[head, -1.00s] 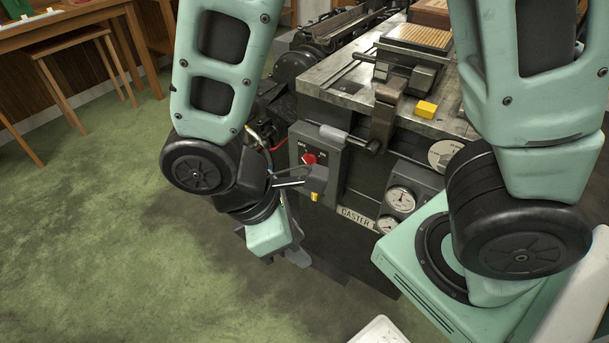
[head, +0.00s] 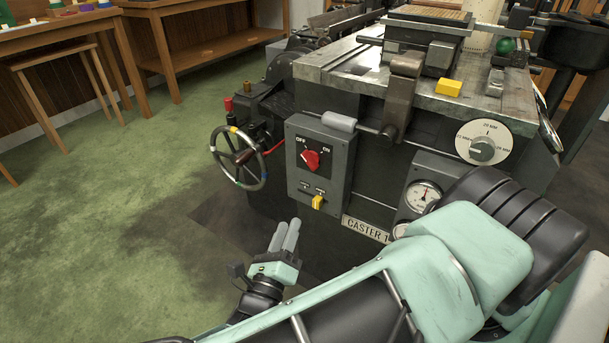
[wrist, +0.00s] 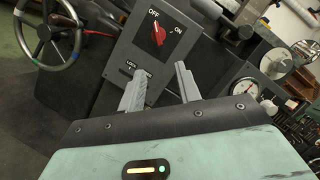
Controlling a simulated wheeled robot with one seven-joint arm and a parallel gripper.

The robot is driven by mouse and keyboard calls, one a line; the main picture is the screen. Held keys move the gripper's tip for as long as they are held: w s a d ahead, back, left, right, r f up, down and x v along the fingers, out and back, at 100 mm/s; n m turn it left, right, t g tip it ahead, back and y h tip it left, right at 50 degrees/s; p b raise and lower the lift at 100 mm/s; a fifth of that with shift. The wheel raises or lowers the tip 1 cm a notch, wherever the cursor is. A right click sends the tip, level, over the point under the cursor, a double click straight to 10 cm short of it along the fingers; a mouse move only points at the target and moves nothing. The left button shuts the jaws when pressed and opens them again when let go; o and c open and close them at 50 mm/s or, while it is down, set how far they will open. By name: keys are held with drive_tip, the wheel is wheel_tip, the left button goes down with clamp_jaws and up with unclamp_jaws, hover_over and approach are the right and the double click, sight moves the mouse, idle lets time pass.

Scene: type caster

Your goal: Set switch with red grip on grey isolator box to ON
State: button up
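The grey isolator box (head: 336,179) is on the front of the caster, with OFF at upper left and ON at upper right of its dial. The switch with red grip (head: 311,159) appears turned toward OFF; it also shows in the wrist view (wrist: 158,36). My gripper (head: 291,228) is in front of and below the box, with its fingers pointing up toward it. In the wrist view its two grey fingers (wrist: 158,75) are apart with nothing between them. The red grip is beyond the fingertips, untouched.
A small yellow-grip switch (head: 318,202) sits low on the same box. A handwheel (head: 238,158) stands out left of the box. A pressure gauge (head: 423,196) and a white dial (head: 484,142) are to the right. The green floor at left is clear.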

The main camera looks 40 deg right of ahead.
sight(308, 163)
drive_tip(key=shift+n, duration=0.3)
drive_tip(key=x, duration=0.8)
drive_tip(key=b+x, duration=0.1)
drive_tip(key=x, duration=0.8)
drive_tip(key=shift+w+r, duration=0.25)
drive_tip(key=shift+w, duration=0.15)
drive_tip(key=shift+c, duration=0.3)
drive_tip(key=shift+a, duration=0.1)
clamp_jaws()
